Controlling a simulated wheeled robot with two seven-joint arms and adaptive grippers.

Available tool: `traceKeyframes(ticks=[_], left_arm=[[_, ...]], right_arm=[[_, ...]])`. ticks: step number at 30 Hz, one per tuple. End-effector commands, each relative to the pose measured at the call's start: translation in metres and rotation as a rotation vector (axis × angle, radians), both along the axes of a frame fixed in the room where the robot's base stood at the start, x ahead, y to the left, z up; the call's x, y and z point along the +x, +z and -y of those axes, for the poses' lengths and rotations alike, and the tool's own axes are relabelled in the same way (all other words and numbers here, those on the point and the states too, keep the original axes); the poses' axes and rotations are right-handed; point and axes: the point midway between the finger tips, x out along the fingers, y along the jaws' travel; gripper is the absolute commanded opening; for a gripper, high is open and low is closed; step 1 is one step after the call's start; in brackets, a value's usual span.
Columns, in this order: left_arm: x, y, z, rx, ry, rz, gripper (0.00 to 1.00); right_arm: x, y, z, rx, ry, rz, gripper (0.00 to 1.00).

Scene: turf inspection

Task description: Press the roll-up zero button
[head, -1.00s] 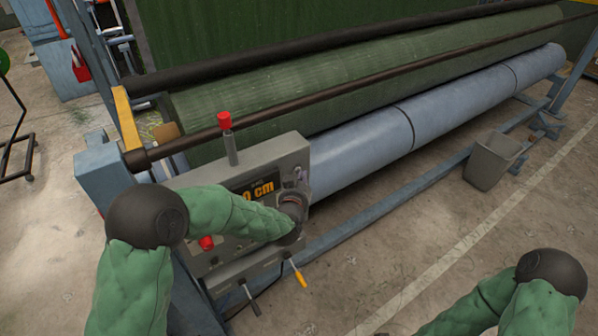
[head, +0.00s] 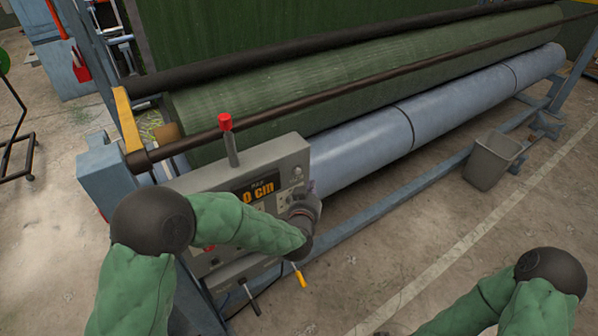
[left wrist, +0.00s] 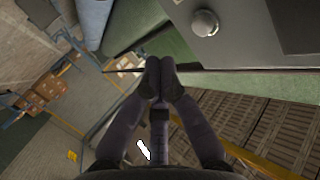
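The grey control panel (head: 285,160) has a dark display (head: 252,191) with orange digits ending in "cm", partly hidden by my left forearm. A small round silver button (head: 297,171) sits at the panel's upper right. I cannot read which button is the roll-up zero. My left gripper (head: 311,188) is at the panel's right edge, just below that button. In the left wrist view my left gripper (left wrist: 160,76) has its fingers together with nothing between them, and a round silver button (left wrist: 205,23) on the panel lies above and right of the tips, apart from them. My right gripper is out of view.
A red-capped post (head: 226,122) rises from the panel, and a yellow-handled lever (head: 299,277) hangs below it. Behind are the green turf roll (head: 340,85) and a pale blue roller (head: 360,150). A grey bin (head: 492,160) stands on the floor at right.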

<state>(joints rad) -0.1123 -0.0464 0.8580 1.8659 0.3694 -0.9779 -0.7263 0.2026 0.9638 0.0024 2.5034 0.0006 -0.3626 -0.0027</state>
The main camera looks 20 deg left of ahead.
Motion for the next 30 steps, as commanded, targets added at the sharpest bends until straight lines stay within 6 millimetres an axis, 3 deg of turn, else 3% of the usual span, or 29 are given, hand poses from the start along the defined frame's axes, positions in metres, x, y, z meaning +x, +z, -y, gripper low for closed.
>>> traceKeyframes(ticks=[7,30], left_arm=[[-0.01,-0.0002,0.0124,0.001,-0.001,-0.001,0.0],[-0.0103,-0.0006,0.0128,0.0,0.0,-0.001,0.0]], right_arm=[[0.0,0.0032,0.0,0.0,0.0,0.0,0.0],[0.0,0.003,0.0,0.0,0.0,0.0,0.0]])
